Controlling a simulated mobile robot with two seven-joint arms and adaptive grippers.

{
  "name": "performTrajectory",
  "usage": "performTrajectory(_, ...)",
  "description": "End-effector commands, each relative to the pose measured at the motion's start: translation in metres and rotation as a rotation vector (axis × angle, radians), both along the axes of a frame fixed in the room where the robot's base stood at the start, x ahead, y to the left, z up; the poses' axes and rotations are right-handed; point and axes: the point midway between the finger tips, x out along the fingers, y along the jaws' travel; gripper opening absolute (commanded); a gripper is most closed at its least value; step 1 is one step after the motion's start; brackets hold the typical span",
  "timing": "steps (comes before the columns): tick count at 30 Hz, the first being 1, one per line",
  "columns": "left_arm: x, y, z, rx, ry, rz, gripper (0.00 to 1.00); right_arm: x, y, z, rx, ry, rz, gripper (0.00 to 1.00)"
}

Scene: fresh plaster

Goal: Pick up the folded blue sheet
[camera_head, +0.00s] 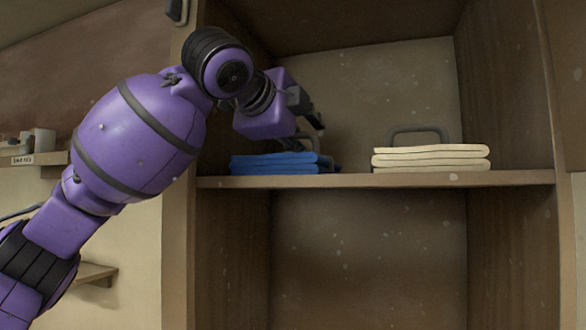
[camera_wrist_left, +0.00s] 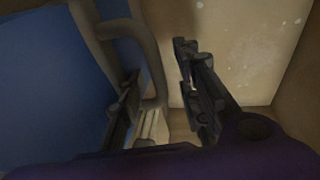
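The folded blue sheet (camera_head: 275,164) lies on the left part of the wooden shelf, a flat stack of layers. In the left wrist view the blue sheet (camera_wrist_left: 50,85) fills the left side, with a grey-brown loop handle (camera_wrist_left: 152,60) beside it. My left gripper (camera_head: 312,125) is just above the sheet's right part, its fingers partly hidden behind the purple wrist. In the left wrist view its two dark fingers (camera_wrist_left: 160,68) are apart, with a bar of the handle showing between them; I cannot tell whether they touch it. My right gripper is out of view.
A folded cream sheet (camera_head: 430,158) with a grey loop handle (camera_head: 418,131) lies farther right on the shelf (camera_head: 360,181). The cabinet's left upright (camera_head: 180,230) stands close to my arm. The shelf between the sheets is clear. A small labelled shelf (camera_head: 38,159) is at far left.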

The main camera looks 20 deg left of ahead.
Motion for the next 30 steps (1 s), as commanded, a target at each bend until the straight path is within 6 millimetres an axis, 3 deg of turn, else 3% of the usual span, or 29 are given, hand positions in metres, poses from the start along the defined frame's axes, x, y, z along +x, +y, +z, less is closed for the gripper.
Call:
performTrajectory(1,0.000,0.000,0.000,0.000,0.000,0.000,0.31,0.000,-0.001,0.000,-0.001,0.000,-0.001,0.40)
performTrajectory(8,0.000,0.000,0.000,0.000,0.000,0.000,0.01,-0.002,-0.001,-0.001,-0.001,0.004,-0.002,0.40)
performTrajectory(24,-0.001,0.000,0.001,-0.001,-0.002,0.000,0.00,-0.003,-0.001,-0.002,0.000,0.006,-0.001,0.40)
performTrajectory(30,-0.001,-0.001,0.013,-0.002,-0.004,-0.002,0.00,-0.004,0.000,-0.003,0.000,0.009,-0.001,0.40)
